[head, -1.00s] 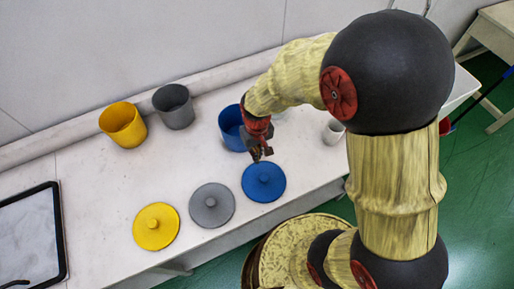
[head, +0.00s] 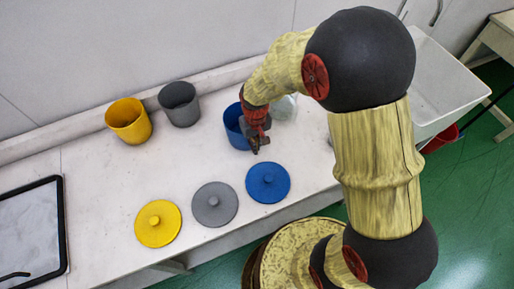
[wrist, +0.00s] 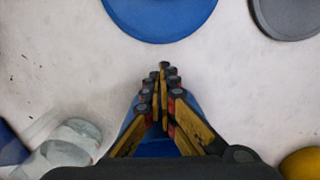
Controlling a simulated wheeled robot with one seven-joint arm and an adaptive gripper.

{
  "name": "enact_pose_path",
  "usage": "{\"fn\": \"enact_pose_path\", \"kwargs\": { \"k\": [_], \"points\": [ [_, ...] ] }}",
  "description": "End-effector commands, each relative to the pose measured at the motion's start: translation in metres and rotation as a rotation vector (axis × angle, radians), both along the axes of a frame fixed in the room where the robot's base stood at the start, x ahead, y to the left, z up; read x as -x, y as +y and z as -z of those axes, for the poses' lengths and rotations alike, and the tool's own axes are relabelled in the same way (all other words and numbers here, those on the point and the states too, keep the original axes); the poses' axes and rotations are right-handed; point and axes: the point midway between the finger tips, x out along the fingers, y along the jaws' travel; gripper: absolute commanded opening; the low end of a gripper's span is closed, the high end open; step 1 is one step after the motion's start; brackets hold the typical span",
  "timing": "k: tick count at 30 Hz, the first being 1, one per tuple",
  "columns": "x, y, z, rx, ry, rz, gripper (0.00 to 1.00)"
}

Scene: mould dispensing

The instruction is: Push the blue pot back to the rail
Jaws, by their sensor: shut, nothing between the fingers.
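The blue pot (head: 231,122) stands upright on the white bench, open at the top and partly hidden by my gripper. My gripper (head: 257,148) is at its near right side, shut and empty, pointing down. I cannot tell whether the fingers touch the pot. In the wrist view my closed fingers (wrist: 165,75) hide most of a blue shape beneath them. The rail (head: 60,132) is the raised white strip along the back wall. A bare gap shows between the blue pot and the rail.
A grey pot (head: 179,104) and a yellow pot (head: 128,121) stand near the rail at left. Blue (head: 268,182), grey (head: 214,204) and yellow (head: 158,224) lids lie in front. A clear vessel (head: 284,108) is right of the blue pot. A black-rimmed tray (head: 62,225) lies at left.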

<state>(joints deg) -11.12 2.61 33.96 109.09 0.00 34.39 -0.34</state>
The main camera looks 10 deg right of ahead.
Motion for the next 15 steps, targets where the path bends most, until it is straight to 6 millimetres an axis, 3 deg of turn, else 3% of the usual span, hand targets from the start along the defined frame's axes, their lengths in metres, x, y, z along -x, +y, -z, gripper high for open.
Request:
{"fn": "enact_pose_path", "kwargs": {
  "k": [15],
  "points": [
    [-0.112, 0.023, -0.001, 0.000, -0.001, 0.000, 0.00]
  ]
}}
